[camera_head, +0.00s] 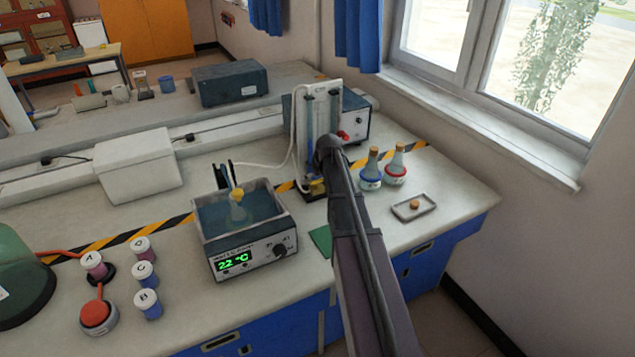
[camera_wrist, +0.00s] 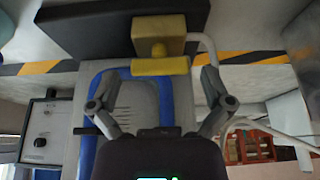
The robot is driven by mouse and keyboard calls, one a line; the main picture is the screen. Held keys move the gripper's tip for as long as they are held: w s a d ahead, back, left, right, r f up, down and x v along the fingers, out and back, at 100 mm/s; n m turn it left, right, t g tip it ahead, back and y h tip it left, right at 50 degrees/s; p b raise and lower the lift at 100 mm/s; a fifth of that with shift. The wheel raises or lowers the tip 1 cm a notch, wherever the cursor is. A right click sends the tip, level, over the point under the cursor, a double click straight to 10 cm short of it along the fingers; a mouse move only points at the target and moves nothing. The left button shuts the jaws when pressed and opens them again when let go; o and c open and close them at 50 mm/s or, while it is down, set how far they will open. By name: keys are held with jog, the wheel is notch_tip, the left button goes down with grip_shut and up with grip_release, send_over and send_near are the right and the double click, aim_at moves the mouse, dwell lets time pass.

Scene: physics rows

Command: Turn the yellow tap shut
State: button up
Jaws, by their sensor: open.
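The yellow tap (camera_wrist: 160,66) is a bar-shaped handle on a brass-coloured block (camera_wrist: 172,24) in the wrist view. The bar lies side to side across the picture. In the head view, a small yellow part of the tap (camera_head: 317,187) shows at the foot of the upright glass-tube stand (camera_head: 308,120), partly behind my arm. My gripper (camera_wrist: 160,82) is open, with one finger left and one right of the handle, near its ends. I cannot tell whether either finger touches it. In the head view my arm hides the fingers.
A water bath (camera_head: 245,245) stands left of the tap. Two flasks (camera_head: 371,170) and a small tray (camera_head: 414,207) stand right of it. A control box (camera_head: 353,120) is behind. A white hose (camera_head: 262,165) runs left from the stand.

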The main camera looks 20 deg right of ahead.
jog(key=c, duration=1)
jog(key=shift+m, duration=0.5)
jog(key=shift+a+m+h, duration=0.1)
jog(key=shift+m+h, duration=0.6)
jog(key=shift+m, duration=0.5)
jog(key=shift+a+m+g+h, duration=0.1)
jog(key=shift+m+g+h, duration=0.5)
jog(key=shift+m, duration=1.4)
